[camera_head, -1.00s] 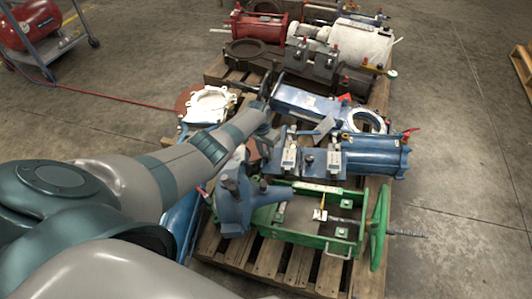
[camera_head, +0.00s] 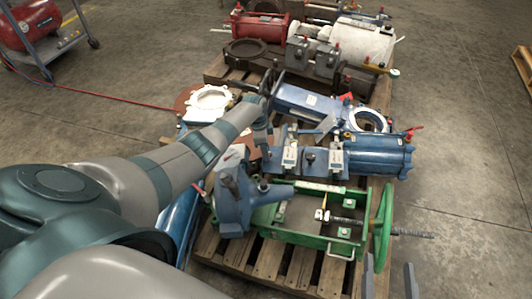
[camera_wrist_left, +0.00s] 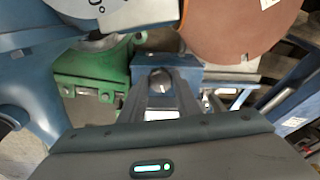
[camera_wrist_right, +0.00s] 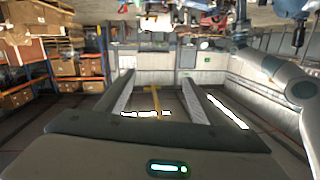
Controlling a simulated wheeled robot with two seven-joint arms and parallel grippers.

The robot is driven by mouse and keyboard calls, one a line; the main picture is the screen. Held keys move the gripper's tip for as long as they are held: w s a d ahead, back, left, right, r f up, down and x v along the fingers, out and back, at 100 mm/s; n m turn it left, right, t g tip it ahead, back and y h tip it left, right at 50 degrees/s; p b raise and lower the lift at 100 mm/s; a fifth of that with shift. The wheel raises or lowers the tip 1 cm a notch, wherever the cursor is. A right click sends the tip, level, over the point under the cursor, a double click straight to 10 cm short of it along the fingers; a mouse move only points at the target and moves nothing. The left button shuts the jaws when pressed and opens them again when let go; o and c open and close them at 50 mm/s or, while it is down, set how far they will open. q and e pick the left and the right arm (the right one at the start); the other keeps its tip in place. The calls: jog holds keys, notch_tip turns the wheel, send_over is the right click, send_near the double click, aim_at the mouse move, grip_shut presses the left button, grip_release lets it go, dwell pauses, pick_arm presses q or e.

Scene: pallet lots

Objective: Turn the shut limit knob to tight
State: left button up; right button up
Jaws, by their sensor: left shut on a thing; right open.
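My left gripper (camera_wrist_left: 160,92) is shut on a small round grey knob (camera_wrist_left: 160,78). The knob sits at the front of a blue block, between the fingertips in the left wrist view. I cannot read any marking or which way the knob points. In the head view my left gripper (camera_head: 264,145) reaches down behind the blue bracket, and the knob cannot be made out there. My right gripper (camera_head: 389,280) is open and empty at the bottom right of the head view. Its spread fingers also show in the right wrist view (camera_wrist_right: 160,95).
A green frame (camera_head: 300,240) with a green handwheel (camera_head: 383,228) lies on the wooden pallet (camera_head: 270,262). A blue bracket (camera_head: 238,205) stands close to the left gripper. A blue cylinder (camera_head: 378,157) lies behind the frame. A rust-brown disc (camera_wrist_left: 235,30) is near the left hand.

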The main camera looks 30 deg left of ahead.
pick_arm(q)
jog(key=m+b, duration=0.1)
jog(key=m, duration=0.3)
jog(key=shift+f+b, duration=0.1)
jog(key=shift+b, duration=0.25)
pick_arm(e)
notch_tip(320, 180, up, 8)
jog(key=s+t+y, duration=0.1)
jog(key=s+t, duration=0.1)
jog(key=t, duration=0.2)
jog(key=shift+a+f+t+y, duration=0.15)
jog(key=shift+a+t+y, duration=0.25)
jog(key=shift+a, duration=0.05)
pick_arm(q)
jog(key=o, duration=1)
jog(key=shift+o, duration=0.2)
jog(key=shift+r, duration=0.2)
